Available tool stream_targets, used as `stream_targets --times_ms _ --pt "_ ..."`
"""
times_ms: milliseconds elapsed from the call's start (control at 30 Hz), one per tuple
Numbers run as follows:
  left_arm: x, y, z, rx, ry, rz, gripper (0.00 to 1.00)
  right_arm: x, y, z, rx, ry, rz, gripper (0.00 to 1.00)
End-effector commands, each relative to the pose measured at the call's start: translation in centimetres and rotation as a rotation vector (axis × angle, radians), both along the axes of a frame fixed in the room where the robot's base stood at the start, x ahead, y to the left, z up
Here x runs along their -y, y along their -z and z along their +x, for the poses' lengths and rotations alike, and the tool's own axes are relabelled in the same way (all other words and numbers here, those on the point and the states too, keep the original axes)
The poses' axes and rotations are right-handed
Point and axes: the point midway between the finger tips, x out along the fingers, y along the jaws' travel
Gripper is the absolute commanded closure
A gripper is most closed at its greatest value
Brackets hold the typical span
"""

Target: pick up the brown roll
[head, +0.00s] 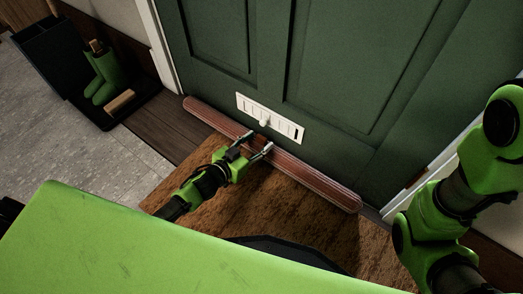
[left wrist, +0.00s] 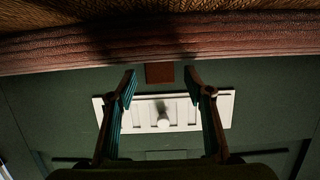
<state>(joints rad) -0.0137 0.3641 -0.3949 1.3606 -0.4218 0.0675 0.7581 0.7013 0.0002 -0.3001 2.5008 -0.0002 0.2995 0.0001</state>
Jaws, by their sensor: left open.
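The brown roll (head: 312,178) is a long ribbed reddish-brown bar lying along the foot of the green door. It crosses the upper part of the left wrist view (left wrist: 70,52), with a small brown tab (left wrist: 160,72) at its edge. My left gripper (head: 260,141) is open at about the middle of the roll. In the left wrist view the fingertips (left wrist: 160,76) stand apart on either side of the tab, close to the roll. I cannot tell whether they touch it. My right arm shows at the right of the head view, but its gripper is not visible.
The green door (head: 385,100) carries a white vent plate with a knob (head: 270,120), just beyond the roll. A brown mat (head: 262,210) lies in front. Green boots (head: 103,77) and a brush (head: 120,101) stand on a dark tray at upper left. Grey floor at left is clear.

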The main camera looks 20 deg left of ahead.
Motion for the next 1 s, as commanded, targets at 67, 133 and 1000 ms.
stream_targets --times_ms 67,133,1000 --pt "0.4 0.7 1.1 0.004 0.001 0.002 0.53 0.0 1.5 0.0 -0.001 0.0 0.0 0.6" --pt "0.7 0.9 1.8 0.002 0.001 0.001 0.53 0.0 2.0 0.0 -0.001 0.0 0.0 0.6" --pt "0.9 0.5 2.5 0.004 0.001 -0.002 1.0 0.0 2.0 0.0 0.0 0.0 0.0 0.6"
